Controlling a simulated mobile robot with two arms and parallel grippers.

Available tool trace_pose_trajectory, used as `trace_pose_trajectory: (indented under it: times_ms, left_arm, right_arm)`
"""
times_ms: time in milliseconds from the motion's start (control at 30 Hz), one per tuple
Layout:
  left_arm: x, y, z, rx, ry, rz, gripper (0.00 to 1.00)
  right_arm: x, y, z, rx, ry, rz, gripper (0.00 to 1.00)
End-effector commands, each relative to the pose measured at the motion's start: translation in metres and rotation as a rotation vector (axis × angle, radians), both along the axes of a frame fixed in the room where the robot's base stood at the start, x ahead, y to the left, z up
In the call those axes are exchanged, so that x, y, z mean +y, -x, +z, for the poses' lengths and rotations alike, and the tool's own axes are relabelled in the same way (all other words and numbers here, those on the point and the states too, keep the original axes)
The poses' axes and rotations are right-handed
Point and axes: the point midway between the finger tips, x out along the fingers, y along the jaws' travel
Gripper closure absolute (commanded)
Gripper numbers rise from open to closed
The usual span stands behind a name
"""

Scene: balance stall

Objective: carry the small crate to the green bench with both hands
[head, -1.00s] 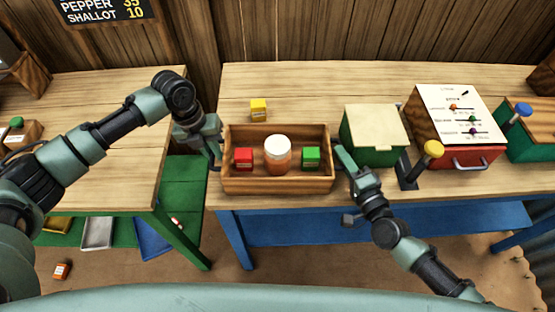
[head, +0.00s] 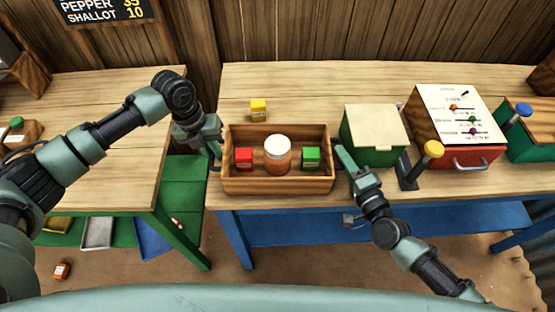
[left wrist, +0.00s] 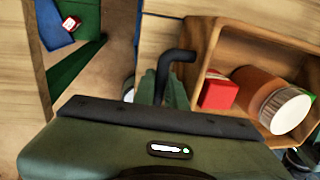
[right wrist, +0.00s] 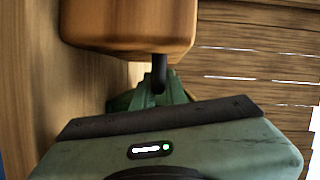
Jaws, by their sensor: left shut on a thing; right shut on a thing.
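The small wooden crate (head: 277,186) sits at the near edge of the blue-legged bench in the head view. It holds a red box (head: 244,159), a jar with a white lid (head: 277,153) and a green box (head: 311,157). My left gripper (head: 217,150) is shut on the dark handle (left wrist: 178,57) at the crate's left end. My right gripper (head: 340,158) is at the right end, shut on the handle (right wrist: 159,72) there. The green bench (head: 178,228) stands to the left, with a wooden top (head: 110,150).
A gap separates the two benches. A yellow box (head: 258,108) lies behind the crate. A green box with a pale lid (head: 374,128), a yellow-knobbed lever (head: 433,150) and a red drawer unit (head: 475,157) stand to the right. The green bench's near top is mostly clear.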

Motion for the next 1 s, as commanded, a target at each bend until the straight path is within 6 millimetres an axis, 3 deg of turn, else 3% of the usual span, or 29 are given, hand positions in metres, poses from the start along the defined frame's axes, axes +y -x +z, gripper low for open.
trace_pose_trajectory:
  times_ms: [600,1000]
  left_arm:
    - [0.001,-0.001,0.001,-0.003,-0.001,0.002,1.0]
    - [0.001,-0.002,0.019,-0.005,0.0,0.003,1.0]
  right_arm:
    - [-0.001,0.0,-0.001,0.001,0.004,-0.001,1.0]
    - [-0.001,-0.001,0.019,-0.003,0.002,-0.001,1.0]
